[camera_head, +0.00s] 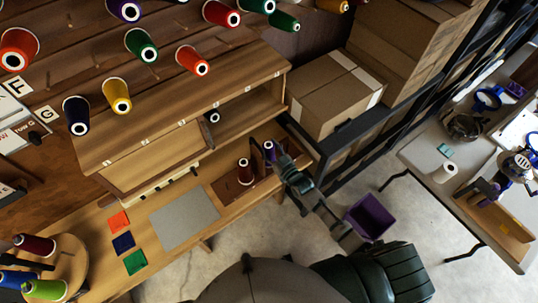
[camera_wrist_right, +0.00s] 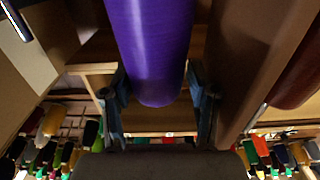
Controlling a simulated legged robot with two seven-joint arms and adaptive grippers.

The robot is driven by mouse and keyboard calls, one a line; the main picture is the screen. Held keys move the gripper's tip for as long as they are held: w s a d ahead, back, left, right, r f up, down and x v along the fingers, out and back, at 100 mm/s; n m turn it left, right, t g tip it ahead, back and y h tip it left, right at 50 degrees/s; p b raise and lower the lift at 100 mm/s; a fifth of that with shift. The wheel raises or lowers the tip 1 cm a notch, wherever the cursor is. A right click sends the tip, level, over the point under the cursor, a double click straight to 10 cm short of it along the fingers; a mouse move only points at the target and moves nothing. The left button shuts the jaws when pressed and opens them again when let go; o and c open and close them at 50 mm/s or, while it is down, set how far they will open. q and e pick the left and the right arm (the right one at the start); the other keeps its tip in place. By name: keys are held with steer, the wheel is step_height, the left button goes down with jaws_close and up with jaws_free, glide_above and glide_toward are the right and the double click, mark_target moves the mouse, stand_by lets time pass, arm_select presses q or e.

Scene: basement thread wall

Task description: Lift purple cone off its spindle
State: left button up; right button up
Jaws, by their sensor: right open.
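The purple cone (camera_head: 269,150) stands at the right end of the wooden bench, beside a dark red cone (camera_head: 245,172). My right gripper (camera_head: 281,160) is at the purple cone, coming from the lower right. In the right wrist view the purple cone (camera_wrist_right: 150,45) is large and reaches down between the two spread fingers of my right gripper (camera_wrist_right: 160,98). Gaps show beside the cone, so the fingers are open around it. The spindle is hidden. My left gripper is not in view.
A wooden shelf unit (camera_head: 185,110) stands just behind the cones, with cardboard boxes (camera_head: 335,95) to the right. A purple bin (camera_head: 370,216) stands on the floor. A grey mat (camera_head: 184,219) and colored squares lie on the bench. Several thread cones hang on the wall.

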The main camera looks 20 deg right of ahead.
steer(key=shift+d, duration=0.1)
steer(key=shift+s+d, duration=0.1)
steer(key=shift+d, duration=0.45)
steer(key=c, duration=0.8)
steer(key=shift+d+f, duration=0.1)
steer(key=shift+d, duration=0.1)
jaws_close()
steer(key=shift+a, duration=0.1)
step_height(320, 180, up, 10)
steer(key=shift+a+f+p, duration=0.15)
steer(key=shift+p, duration=0.3)
steer(key=shift+r, duration=0.2)
steer(key=shift+d, duration=0.2)
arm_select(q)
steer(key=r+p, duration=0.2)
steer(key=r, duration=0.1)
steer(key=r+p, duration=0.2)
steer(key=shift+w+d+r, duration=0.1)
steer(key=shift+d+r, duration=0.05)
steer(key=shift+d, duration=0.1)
arm_select(e)
step_height(320, 180, up, 4)
steer(key=shift+a, duration=0.15)
